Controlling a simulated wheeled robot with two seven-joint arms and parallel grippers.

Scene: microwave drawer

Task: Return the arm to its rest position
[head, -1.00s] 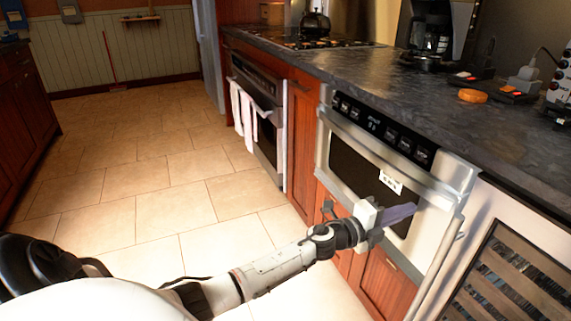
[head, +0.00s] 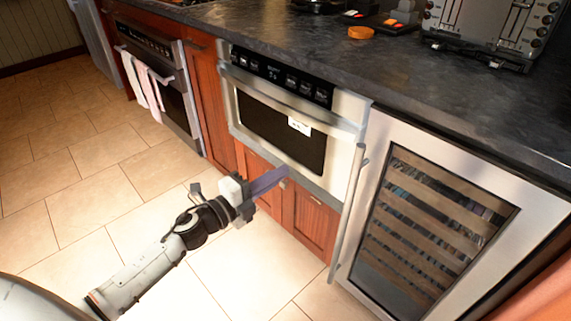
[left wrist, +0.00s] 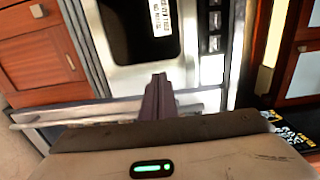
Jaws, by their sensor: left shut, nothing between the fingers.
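My left gripper (head: 268,181) is shut and empty, held out low in front of the microwave drawer (head: 282,128) in the head view. The drawer is a steel-framed unit with a dark window, a white label and a black button panel, set under the counter, and it looks closed. In the left wrist view the shut purple-grey fingers (left wrist: 157,97) point toward the microwave's front (left wrist: 130,75). I cannot tell the exact gap between fingertips and front. My right gripper is not in view.
A glass-door wine cooler (head: 420,220) with a long handle stands right of the microwave. An oven (head: 160,85) with towels is to the left. A dark counter (head: 400,80) runs above, with a toaster (head: 495,30) on it. The tiled floor (head: 100,195) is open.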

